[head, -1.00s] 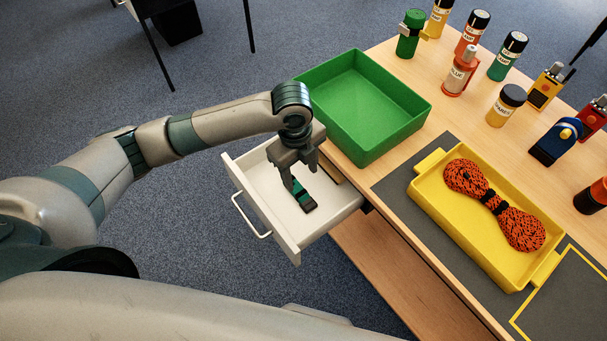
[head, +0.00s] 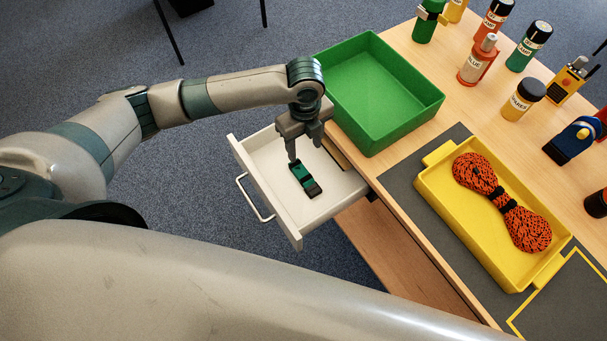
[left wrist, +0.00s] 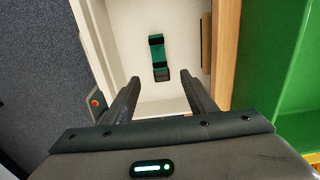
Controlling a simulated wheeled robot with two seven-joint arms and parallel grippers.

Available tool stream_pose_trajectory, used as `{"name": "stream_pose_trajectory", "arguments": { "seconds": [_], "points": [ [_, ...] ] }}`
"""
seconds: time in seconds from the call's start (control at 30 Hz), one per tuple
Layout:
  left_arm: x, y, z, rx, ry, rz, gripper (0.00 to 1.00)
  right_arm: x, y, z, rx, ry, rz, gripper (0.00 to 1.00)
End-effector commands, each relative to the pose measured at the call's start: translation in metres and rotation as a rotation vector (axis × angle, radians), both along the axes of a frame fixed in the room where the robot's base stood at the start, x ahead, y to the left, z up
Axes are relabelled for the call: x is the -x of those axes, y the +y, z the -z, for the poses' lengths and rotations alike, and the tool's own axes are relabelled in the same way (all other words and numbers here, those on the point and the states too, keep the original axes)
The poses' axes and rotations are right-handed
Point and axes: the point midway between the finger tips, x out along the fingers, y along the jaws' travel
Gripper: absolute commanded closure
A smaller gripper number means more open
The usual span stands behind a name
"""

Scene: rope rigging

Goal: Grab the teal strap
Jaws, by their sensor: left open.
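The teal strap (head: 304,179), folded and with black bands, lies flat on the floor of the open white drawer (head: 249,164). My left gripper (head: 304,156) is open and empty above the drawer, just behind the strap in the head view. In the left wrist view the strap (left wrist: 158,57) lies ahead of the two spread fingers (left wrist: 162,85), roughly centred between them and apart from them. My right gripper is not in view.
A green bin (head: 431,108) stands on the table beside the drawer. A yellow tray (head: 431,195) holds a coiled orange rope (head: 502,200). Several bottles and tools stand at the back right. A brown item (head: 336,152) lies along the drawer's inner side.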

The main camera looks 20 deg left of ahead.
Motion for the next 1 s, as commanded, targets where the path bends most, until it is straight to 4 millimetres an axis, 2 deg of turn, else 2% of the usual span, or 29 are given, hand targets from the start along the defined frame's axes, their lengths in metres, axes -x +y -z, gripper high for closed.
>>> {"name": "stream_pose_trajectory", "arguments": {
  "seconds": [0.3,0.5,1.0],
  "points": [
    [0.001,0.000,0.056,-0.001,0.003,-0.002,0.48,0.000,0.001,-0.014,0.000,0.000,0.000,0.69],
    [0.000,0.000,0.082,-0.001,0.001,-0.001,0.48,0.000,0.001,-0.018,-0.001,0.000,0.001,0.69],
    [0.001,0.000,0.090,-0.001,-0.001,0.000,0.48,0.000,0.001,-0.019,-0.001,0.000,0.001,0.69]
  ]
}}
